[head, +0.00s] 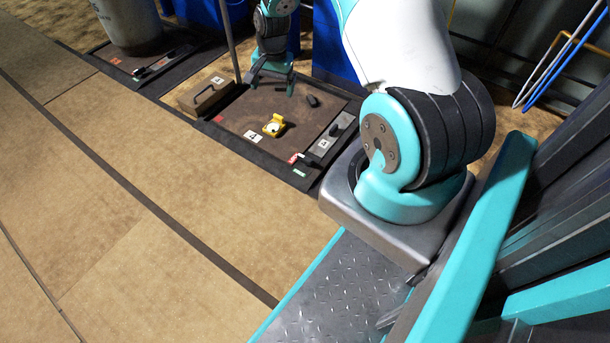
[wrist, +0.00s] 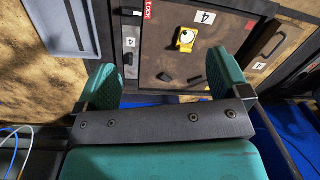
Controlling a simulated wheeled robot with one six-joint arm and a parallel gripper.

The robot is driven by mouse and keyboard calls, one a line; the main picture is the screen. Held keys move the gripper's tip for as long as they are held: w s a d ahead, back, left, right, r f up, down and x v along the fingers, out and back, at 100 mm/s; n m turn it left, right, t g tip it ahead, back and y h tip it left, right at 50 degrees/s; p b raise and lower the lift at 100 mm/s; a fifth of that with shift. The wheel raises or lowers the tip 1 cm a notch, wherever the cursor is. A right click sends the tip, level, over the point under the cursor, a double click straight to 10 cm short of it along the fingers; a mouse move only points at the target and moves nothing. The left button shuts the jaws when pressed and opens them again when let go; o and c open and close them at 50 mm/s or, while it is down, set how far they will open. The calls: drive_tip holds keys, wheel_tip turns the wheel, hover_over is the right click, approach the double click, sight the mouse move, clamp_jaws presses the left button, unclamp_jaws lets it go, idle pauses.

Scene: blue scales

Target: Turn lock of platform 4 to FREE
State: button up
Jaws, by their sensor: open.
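Platform 4 (head: 235,112) is a brown plate in a dark frame on the floor, with white "4" labels. At its near right corner is a small dark lock lever (head: 306,158) beside a red label and a green label (head: 300,173). My gripper (head: 272,84) is open and empty above the platform's far side, away from the lock. Its two teal fingers show wide apart in the wrist view (wrist: 161,66).
A yellow object with a white dial (head: 274,125) and a small black object (head: 312,100) lie on the platform. A grey strip with a black handle (head: 335,128) runs along the right side. A brown box (head: 205,92) stands left. Another platform (head: 150,68) carries a large grey cylinder.

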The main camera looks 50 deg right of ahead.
sight(305, 158)
drive_tip(key=s+d+f+m+b, duration=0.2)
drive_tip(key=d+f+b, duration=0.15)
drive_tip(key=f, duration=0.65)
drive_tip(key=s+d+f+m+b, duration=0.25)
drive_tip(key=d+f, duration=0.25)
drive_tip(key=f, duration=0.5)
drive_tip(key=shift+n+g+h, duration=0.25)
drive_tip(key=shift+g+h, duration=0.05)
drive_tip(key=shift+g, duration=0.1)
wheel_tip(305, 158, down, 17)
drive_tip(key=b, duration=1)
drive_tip(key=shift+w+a+r, duration=0.1)
drive_tip(key=shift+r, duration=0.05)
drive_tip(key=shift+c, duration=0.2)
drive_tip(key=shift+r, duration=0.1)
drive_tip(key=c, duration=0.9)
